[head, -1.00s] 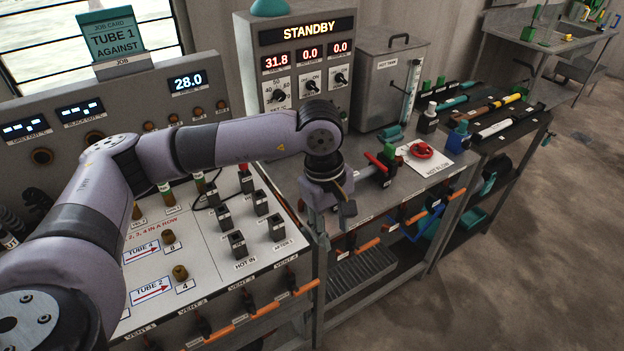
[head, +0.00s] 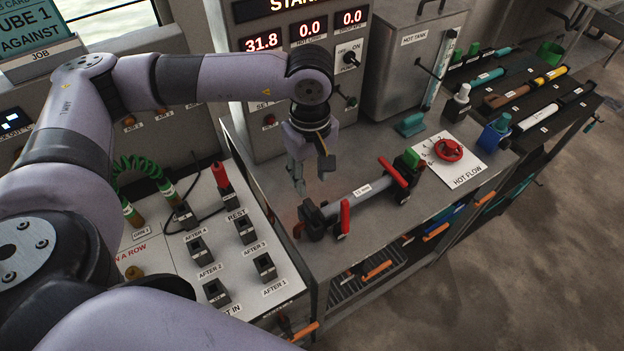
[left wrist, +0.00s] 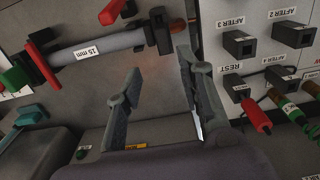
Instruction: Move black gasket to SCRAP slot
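My left gripper (head: 312,178) hangs above the grey bench, just left of and behind a clamp rig holding a grey tube marked 15 mm (head: 352,193). In the left wrist view, the left gripper's two fingers (left wrist: 158,65) are spread apart with nothing between them. The tube (left wrist: 100,47) with its black end clamp (left wrist: 159,32) lies beyond the fingertips in that view. I cannot pick out a black gasket as a separate thing. No slot labelled SCRAP can be read. My right gripper is not in view.
A panel with several black sockets, including REST (head: 244,230), is left of the rig. A red-handled probe (head: 222,178) stands there. A red HOT FLOW valve (head: 449,149), hot tank (head: 400,65) and dark tool rack (head: 505,92) are to the right.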

